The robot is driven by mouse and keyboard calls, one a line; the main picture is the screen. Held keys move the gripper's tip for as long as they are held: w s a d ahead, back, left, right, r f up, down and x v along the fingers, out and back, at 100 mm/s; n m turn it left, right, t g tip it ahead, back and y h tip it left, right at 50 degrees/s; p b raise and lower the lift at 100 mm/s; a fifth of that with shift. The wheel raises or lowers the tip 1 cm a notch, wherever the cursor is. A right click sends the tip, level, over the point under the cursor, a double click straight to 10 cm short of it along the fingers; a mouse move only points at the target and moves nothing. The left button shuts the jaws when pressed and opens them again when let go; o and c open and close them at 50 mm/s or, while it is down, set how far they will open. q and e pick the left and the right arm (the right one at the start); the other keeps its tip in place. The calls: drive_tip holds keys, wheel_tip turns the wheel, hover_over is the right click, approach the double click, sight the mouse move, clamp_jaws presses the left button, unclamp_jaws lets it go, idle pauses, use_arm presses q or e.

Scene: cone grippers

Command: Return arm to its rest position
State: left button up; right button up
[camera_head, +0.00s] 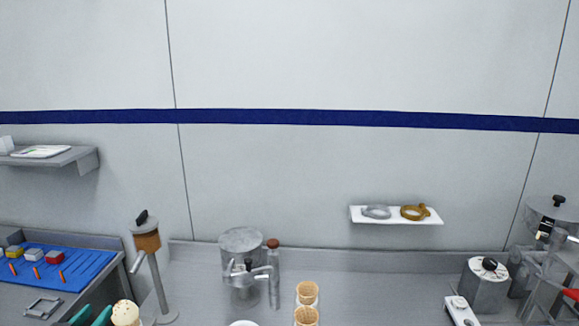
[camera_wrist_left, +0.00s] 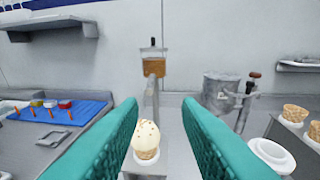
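My left gripper (camera_head: 92,316) shows at the bottom left of the head view as two green fingers, partly cut off by the frame's edge. In the left wrist view its green fingers (camera_wrist_left: 158,105) are wide apart with nothing held between them. A cone topped with a speckled cream-coloured scoop (camera_wrist_left: 147,141) stands upright beyond the fingers, seen through the gap. It also shows in the head view (camera_head: 125,313), just right of the fingers. My right gripper is not in view.
A dispenser with a brown band (camera_head: 147,242) stands behind the scooped cone. A grey metal canister (camera_head: 240,256) and two empty cones (camera_head: 307,293) are to its right. A blue mat (camera_head: 62,277) lies at left. A white shelf (camera_head: 396,221) holds two rings. More equipment (camera_head: 487,283) stands at right.

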use_arm(q)
drive_tip(key=s+d+f+m+g, duration=0.1)
drive_tip(key=s+d+f+g, duration=0.3)
drive_tip(key=f, duration=0.3)
drive_tip(key=s+d+f+g, duration=0.2)
drive_tip(key=s+d+f, duration=0.25)
drive_tip(key=f, duration=0.35)
drive_tip(key=s+d+f+m+g, duration=0.1)
drive_tip(key=s+d+f+g, duration=0.2)
drive_tip(key=s, duration=0.4)
drive_tip(key=s+d+f+g, duration=0.3)
drive_tip(key=s+f, duration=0.1)
drive_tip(key=s, duration=0.2)
drive_tip(key=s+f+g+b, duration=0.2)
drive_tip(key=s+f, duration=0.1)
drive_tip(key=f, duration=2.7)
drive_tip(key=s+a+f+g+b, duration=0.1)
drive_tip(key=s+a+f, duration=0.1)
drive_tip(key=s+f, duration=1.3)
drive_tip(key=shift+s+a+f+m+h, duration=0.2)
drive_tip(key=shift+s+m+h, duration=0.1)
drive_tip(key=shift+s, duration=0.05)
